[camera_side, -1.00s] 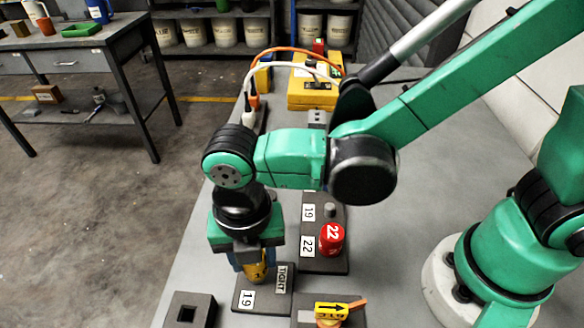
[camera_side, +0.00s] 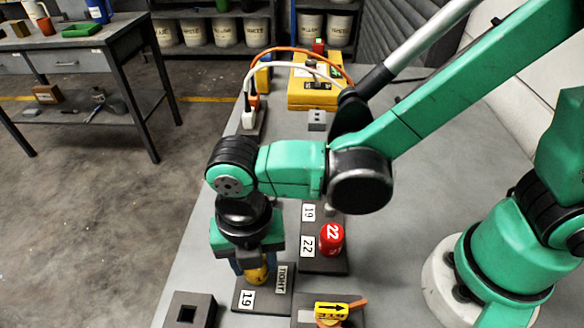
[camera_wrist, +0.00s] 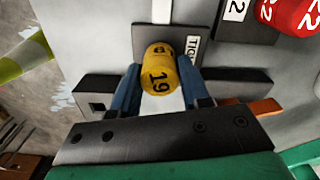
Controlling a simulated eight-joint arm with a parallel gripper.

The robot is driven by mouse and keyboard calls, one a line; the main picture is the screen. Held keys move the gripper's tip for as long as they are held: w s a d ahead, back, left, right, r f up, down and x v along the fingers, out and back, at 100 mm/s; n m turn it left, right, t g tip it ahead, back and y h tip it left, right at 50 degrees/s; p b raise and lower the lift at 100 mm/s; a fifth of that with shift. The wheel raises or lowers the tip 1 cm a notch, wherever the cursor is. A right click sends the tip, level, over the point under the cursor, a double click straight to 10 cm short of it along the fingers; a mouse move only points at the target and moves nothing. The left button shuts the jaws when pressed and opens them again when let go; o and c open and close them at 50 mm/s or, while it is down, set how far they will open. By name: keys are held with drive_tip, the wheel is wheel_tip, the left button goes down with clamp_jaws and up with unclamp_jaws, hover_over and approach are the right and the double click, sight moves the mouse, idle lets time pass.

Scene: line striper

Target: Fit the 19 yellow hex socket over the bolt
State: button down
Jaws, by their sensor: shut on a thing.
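The yellow socket marked 19 (camera_wrist: 160,70) is between the blue fingers of my gripper (camera_wrist: 165,90) in the wrist view. My gripper is shut on the socket. The bolt on this plate is hidden under the socket and fingers. I cannot tell whether the socket sits around the bolt or above it.
A red socket marked 22 (camera_side: 331,237) stands on the dark holder (camera_side: 325,266) behind right. A block with a square hole (camera_side: 187,313) is at front left. An orange-handled part with a yellow arrow label (camera_side: 332,311) is at front right. A yellow box (camera_side: 314,95) with cables stands at the back.

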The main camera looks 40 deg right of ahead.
drive_tip(key=shift+f, duration=0.35)
idle(0.3)
drive_tip(key=shift+c, duration=0.2)
unclamp_jaws()
drive_tip(key=shift+r, duration=3.5)
